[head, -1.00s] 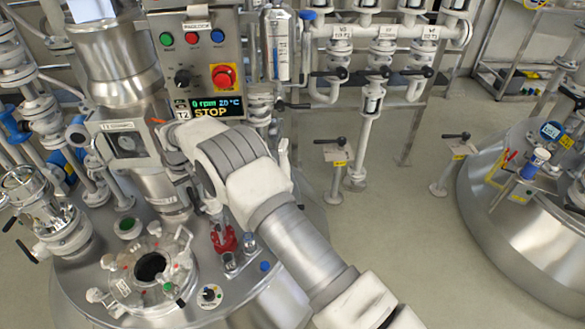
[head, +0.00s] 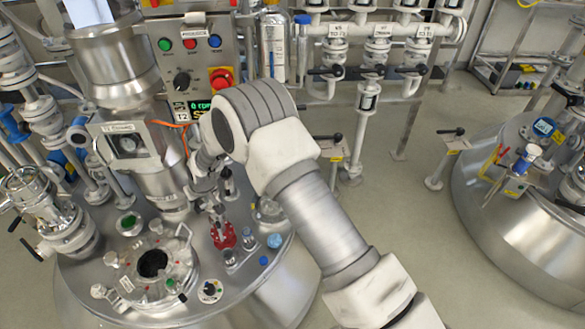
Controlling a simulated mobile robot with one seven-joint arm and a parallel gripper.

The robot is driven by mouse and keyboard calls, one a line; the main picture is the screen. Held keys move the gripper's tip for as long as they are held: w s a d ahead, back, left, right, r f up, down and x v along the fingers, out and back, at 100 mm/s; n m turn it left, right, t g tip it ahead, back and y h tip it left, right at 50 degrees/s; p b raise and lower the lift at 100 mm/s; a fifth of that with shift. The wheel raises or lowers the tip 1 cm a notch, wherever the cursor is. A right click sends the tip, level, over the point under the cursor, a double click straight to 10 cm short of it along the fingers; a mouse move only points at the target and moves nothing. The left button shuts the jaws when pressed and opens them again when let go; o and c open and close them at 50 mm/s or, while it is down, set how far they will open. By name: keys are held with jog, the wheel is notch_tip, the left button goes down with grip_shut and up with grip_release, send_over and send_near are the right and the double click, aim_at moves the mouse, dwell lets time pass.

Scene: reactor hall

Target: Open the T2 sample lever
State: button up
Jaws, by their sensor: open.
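The T2 vessel (head: 110,290) is the large steel reactor at left, below a control panel marked T2 (head: 182,117). A red fitting (head: 223,236) stands on its lid, with small glass-like fittings beside it. I cannot tell for sure which part is the sample lever; it may be at this red fitting. My gripper (head: 212,200) seems to hang just above the red fitting, small and partly lost among grey parts behind my wrist. It is open, and no thing shows held in it. Whether it touches anything cannot be told.
An open round port (head: 152,263) sits on the lid's front. A light-blue-capped item (head: 274,241) stands right of the red fitting. White pipes with black-handled valves (head: 376,70) line the back. Another steel vessel (head: 490,210) stands at right.

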jog(key=s+d+f+t+y+b, duration=0.3)
jog(key=d+f+t+y+b, duration=0.1)
jog(key=f+t+y+b, duration=0.45)
jog(key=s+d+r+y+p, duration=0.1)
jog(key=s+d+y+p, duration=0.15)
jog(key=s+d, duration=1)
jog(key=w+d+r+n+g+h+p, duration=0.1)
jog(key=w+r+h, duration=0.1)
jog(key=w+r, duration=0.3)
jog(key=w+d+r+n+g+h+p, duration=0.1)
jog(key=w+d+r+h+p, duration=0.1)
jog(key=w, duration=0.5)
jog(key=w+d+r+h, duration=0.2)
jog(key=d+r, duration=0.2)
jog(key=r, duration=0.2)
jog(key=w+d+r+h+p, duration=0.1)
jog(key=w+d+r+h, duration=0.1)
jog(key=r, duration=0.4)
jog(key=shift+w+d+r+h+p, duration=0.2)
jog(key=shift+w+d+h+p, duration=0.15)
jog(key=shift+w+d, duration=0.5)
jog(key=shift+s, duration=0.1)
